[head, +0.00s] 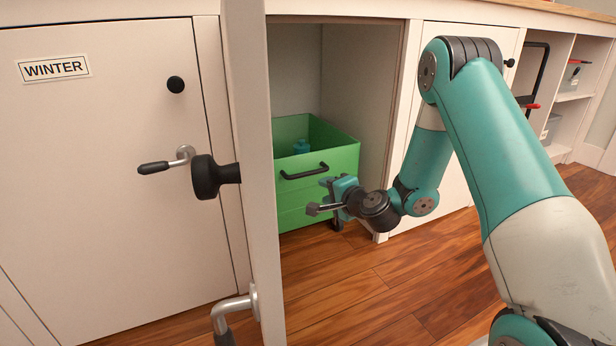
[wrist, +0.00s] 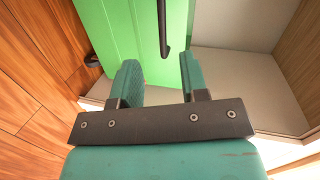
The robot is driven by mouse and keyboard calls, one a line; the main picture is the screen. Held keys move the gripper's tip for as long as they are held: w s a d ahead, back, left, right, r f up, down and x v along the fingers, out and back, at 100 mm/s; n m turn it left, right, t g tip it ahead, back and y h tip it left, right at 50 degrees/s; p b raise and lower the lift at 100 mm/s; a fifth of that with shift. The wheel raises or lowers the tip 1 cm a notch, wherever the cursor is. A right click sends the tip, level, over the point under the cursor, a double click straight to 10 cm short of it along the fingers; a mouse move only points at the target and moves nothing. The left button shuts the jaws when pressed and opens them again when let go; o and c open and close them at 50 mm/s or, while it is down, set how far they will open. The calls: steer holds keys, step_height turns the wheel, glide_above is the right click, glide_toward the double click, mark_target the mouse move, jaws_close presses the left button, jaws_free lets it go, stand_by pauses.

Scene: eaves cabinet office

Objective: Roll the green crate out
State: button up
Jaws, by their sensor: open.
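The green crate (head: 318,202) stands inside the open cabinet in the head view, with a black bar handle (head: 304,171) on its front. A small teal object (head: 301,146) shows inside it. In the wrist view the crate's green front (wrist: 130,40) fills the top, and the handle (wrist: 163,28) runs down between my fingers' directions, beyond the tips. My gripper (head: 322,196) is in front of the crate's right side, near the handle's right end. In the wrist view my gripper (wrist: 160,75) is open with nothing between its fingers. I cannot tell whether a finger touches the crate.
An open cabinet door (head: 255,170) with a black knob stands edge-on at the left of the opening. A closed door labelled WINTER (head: 110,150) is farther left. Shelves (head: 570,90) stand at the far right. The wooden floor (head: 370,290) before the crate is clear.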

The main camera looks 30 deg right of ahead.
mark_target(309, 175)
steer(key=shift+w+d+f+m+t+h+b, duration=0.1)
steer(key=shift+w+d+f+m+h+b, duration=0.45)
steer(key=shift+w, duration=2.35)
steer(key=shift+w+d+f+m+t+b, duration=0.2)
steer(key=shift+w+f+b, duration=0.6)
steer(key=shift+w, duration=2.1)
steer(key=shift+w+d+f+m+h+b, duration=0.3)
steer(key=shift+w+d+f+b, duration=0.35)
steer(key=shift+w, duration=2.25)
steer(key=shift+a+f, duration=0.1)
steer(key=shift+a, duration=0.05)
jaws_close()
